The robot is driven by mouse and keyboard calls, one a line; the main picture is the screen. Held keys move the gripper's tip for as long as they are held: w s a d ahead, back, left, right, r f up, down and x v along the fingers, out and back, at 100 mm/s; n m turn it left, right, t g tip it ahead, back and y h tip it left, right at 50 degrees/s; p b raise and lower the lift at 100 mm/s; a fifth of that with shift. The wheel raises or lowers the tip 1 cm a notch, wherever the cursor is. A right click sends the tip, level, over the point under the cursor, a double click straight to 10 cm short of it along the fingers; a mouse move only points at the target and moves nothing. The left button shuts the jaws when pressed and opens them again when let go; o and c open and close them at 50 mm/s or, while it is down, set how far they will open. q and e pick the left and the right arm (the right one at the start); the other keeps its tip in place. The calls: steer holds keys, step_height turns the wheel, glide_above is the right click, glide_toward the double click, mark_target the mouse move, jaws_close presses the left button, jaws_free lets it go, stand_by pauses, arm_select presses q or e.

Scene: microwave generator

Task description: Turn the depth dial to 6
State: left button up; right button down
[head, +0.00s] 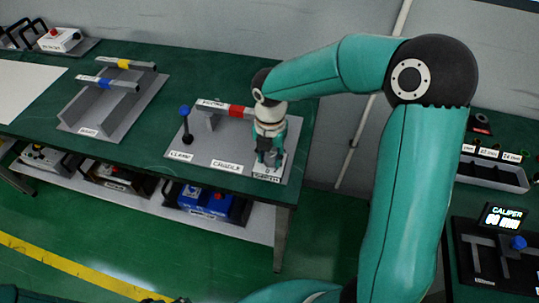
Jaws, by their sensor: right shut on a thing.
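My right gripper (268,157) points down at the right end of a grey fixture plate (215,150) on the green bench. It is shut on the dial there, which its fingers and wrist almost wholly hide. A white base with a small label (267,176) shows just below the fingers; the label is too small to read surely. The dial's scale and pointer cannot be seen. My left gripper does not show.
On the plate, a bar with a red band (240,111) lies on a cradle, and a blue-topped clamp lever (185,112) stands at left. Another rack (100,112) holds bars farther left. A caliper display (505,215) stands on the right bench.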

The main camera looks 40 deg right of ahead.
mark_target(269, 158)
steer(key=shift+w+r, duration=0.1)
steer(key=shift+w, duration=0.05)
steer(key=c, duration=0.8)
jaws_free()
steer(key=shift+o, duration=0.2)
step_height(269, 158, up, 12)
